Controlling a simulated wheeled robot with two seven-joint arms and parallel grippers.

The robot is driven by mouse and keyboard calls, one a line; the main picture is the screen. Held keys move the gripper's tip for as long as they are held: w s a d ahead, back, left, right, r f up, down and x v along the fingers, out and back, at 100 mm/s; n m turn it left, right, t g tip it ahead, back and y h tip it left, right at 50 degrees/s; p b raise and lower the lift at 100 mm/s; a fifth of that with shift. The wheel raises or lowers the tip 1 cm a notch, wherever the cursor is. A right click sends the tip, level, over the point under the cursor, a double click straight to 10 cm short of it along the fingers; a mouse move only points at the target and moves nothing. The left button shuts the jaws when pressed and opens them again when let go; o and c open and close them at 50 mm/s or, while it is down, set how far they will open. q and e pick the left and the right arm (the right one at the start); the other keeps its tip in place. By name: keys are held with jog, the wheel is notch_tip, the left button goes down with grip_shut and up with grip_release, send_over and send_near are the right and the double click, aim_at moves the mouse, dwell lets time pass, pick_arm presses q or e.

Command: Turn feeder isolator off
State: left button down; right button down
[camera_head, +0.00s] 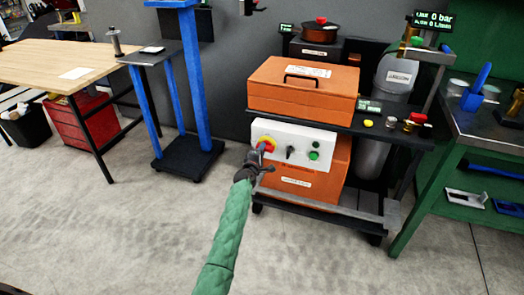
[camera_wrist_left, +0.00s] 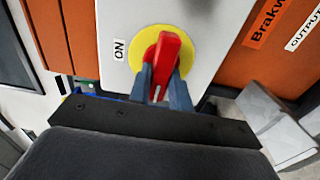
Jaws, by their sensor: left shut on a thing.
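The feeder isolator (camera_head: 268,141) is a red handle on a yellow disc, on the left part of a white panel (camera_head: 325,139). In the left wrist view the red handle (camera_wrist_left: 165,52) points nearly straight up in the picture. An "ON" label (camera_wrist_left: 119,49) is to the left of the yellow disc (camera_wrist_left: 189,47). My left gripper (camera_head: 259,152) is at the isolator. In the left wrist view its two fingers (camera_wrist_left: 160,82) are shut on the red handle, one on each side. My right gripper is not in view.
A black switch (camera_head: 290,152) and a green button (camera_head: 314,155) are to the right on the same panel. An orange case (camera_head: 303,90) stands above, and an orange housing (camera_head: 308,183) lies below and behind the panel. The floor in front is clear.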

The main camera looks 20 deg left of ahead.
pick_arm(q)
jog(key=shift+f, duration=0.1)
dwell(0.3)
jog(key=c, duration=1.3)
grip_release()
jog(key=shift+s, duration=0.1)
jog(key=shift+s+a, duration=0.15)
jog(key=shift+s, duration=3.65)
